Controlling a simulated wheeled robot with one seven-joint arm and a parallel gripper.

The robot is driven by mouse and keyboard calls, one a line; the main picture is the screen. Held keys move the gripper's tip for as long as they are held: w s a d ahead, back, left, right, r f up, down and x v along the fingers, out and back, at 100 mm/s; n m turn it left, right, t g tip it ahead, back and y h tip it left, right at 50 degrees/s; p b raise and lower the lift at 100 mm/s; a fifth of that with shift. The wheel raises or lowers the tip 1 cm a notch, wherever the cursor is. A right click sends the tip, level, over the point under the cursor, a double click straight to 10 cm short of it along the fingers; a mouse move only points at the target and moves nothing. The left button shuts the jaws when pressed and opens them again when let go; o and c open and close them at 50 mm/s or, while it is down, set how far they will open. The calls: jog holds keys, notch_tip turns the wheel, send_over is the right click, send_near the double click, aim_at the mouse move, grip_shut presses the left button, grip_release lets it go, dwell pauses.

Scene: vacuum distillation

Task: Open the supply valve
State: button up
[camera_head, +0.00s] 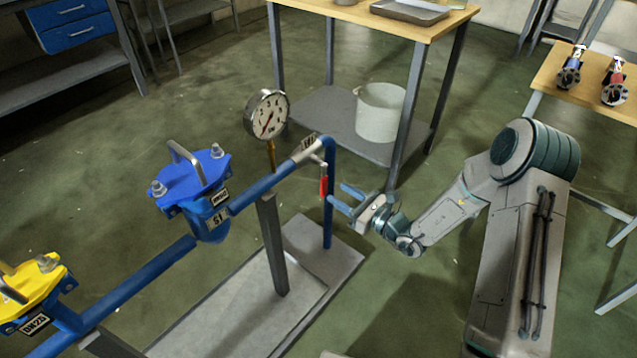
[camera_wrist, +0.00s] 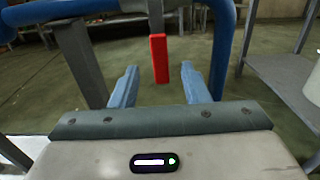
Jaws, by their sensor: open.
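The supply valve has a red lever handle (camera_head: 323,186) that hangs straight down from the blue pipe (camera_head: 262,188), near the pipe's right-hand bend. In the wrist view the red handle (camera_wrist: 159,58) stands upright, ahead of and between my fingers. My gripper (camera_head: 343,196) is open and empty, just right of the handle in the head view. Its two blue fingers point towards the handle in the wrist view (camera_wrist: 160,78). A gap seems to remain between fingertips and handle. The upper part of the valve shows only small in the head view.
A pressure gauge (camera_head: 267,115) stands behind the pipe. A blue filter housing (camera_head: 193,185) and a yellow one (camera_head: 32,290) sit further left along it. A grey post (camera_head: 270,245) supports the pipe. A table with a white bucket (camera_head: 380,112) on its shelf stands behind.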

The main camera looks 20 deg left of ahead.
aim_at(326, 185)
jog(key=b+x, duration=0.1)
jog(key=x, duration=0.7)
jog(key=shift+w+a+b, duration=0.1)
jog(key=shift+a+b, duration=0.15)
jog(key=shift+b, duration=0.1)
grip_shut()
